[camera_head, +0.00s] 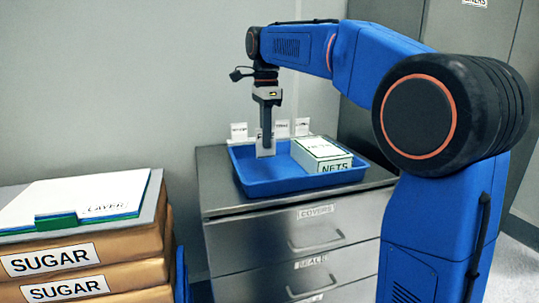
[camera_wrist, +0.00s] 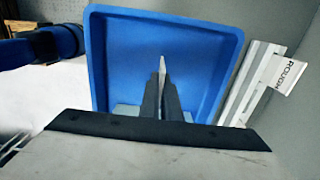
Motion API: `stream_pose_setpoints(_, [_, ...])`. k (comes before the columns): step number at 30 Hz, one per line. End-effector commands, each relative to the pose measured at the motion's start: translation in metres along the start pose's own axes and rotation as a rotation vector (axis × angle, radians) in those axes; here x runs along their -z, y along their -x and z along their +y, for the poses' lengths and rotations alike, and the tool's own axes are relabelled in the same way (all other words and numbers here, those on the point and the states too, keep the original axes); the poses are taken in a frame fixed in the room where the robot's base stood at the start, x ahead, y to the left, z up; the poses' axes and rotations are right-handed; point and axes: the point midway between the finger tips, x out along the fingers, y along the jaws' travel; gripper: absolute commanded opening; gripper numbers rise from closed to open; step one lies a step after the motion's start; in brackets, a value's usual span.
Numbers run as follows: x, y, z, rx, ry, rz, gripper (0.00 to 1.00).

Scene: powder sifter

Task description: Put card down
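My gripper (camera_head: 267,138) points down over the left part of the blue tray (camera_head: 262,188). It is shut on a thin white card (camera_head: 265,152), which hangs upright below the fingers. In the wrist view the card (camera_wrist: 162,72) shows edge-on between the two dark fingertips of my gripper (camera_wrist: 161,95), with the blue tray (camera_wrist: 110,40) behind it. I cannot tell whether the card's lower edge touches the tray floor.
A white box marked NETS (camera_head: 322,150) fills the tray's right part. Small labelled cards (camera_head: 302,127) stand behind the tray; one reads ROUGH (camera_wrist: 288,73). The tray sits on a metal drawer cabinet (camera_head: 225,206). SUGAR sacks (camera_head: 90,262) with a white-topped stack (camera_head: 70,200) stand left.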

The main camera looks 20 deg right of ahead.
Motion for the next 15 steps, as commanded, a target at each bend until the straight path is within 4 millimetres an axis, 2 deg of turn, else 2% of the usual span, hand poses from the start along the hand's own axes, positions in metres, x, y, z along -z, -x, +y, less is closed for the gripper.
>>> stream_pose_setpoints(5, [0.0,-0.01,0.0,0.0,0.0,0.0,0.0])
stream_pose_setpoints(12, [0.0,-0.04,0.001,-0.001,0.0,0.0,0.0])
stream_pose_setpoints(15, [0.0,-0.046,0.001,0.0,0.0,0.0,0.0])
